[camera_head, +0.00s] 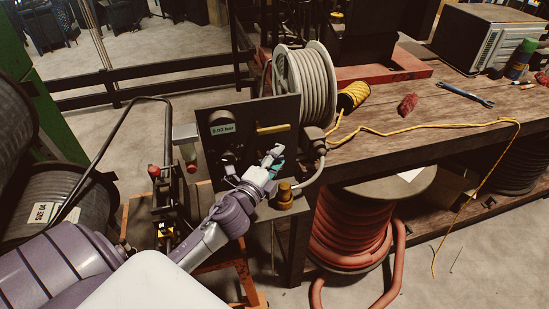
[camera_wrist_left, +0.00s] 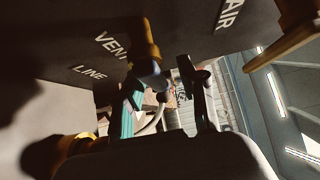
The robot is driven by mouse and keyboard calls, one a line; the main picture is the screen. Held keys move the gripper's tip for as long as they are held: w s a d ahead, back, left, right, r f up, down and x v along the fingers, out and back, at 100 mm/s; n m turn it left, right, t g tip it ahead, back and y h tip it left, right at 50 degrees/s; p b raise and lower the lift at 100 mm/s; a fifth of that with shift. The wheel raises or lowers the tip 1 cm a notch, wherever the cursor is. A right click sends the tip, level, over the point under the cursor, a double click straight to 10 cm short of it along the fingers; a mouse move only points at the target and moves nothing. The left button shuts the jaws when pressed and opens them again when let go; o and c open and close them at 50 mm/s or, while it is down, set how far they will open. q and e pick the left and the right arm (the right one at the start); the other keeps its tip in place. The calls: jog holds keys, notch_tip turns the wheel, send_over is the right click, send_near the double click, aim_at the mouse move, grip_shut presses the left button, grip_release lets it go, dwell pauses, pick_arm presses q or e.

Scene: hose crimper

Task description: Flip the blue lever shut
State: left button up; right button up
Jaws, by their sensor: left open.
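The dark valve panel (camera_head: 222,132) carries a gauge reading 0.00 bar and a yellow handle (camera_head: 272,129). My left gripper (camera_head: 274,162) is in front of the panel's lower right, its fingers apart around the valve area. In the left wrist view, the open left gripper (camera_wrist_left: 165,95) is close to a brass valve (camera_wrist_left: 146,45) by the VENT and LINE lettering. A teal-blue piece (camera_wrist_left: 131,105) shows beside the left finger; I cannot tell whether it is the blue lever or part of the finger. Contact is unclear. My right gripper is not in view.
A grey hose reel (camera_head: 305,85) stands behind the panel. A brass fitting (camera_head: 285,196) sits low, right of the gripper. The workbench (camera_head: 430,125) holds yellow cord, a red rag (camera_head: 407,104) and a wrench (camera_head: 466,94). A red hose coil (camera_head: 350,230) lies beneath.

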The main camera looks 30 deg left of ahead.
pick_arm(q)
jog(key=s, duration=1.2)
jog(key=shift+d, duration=0.45)
jog(key=shift+f, duration=0.1)
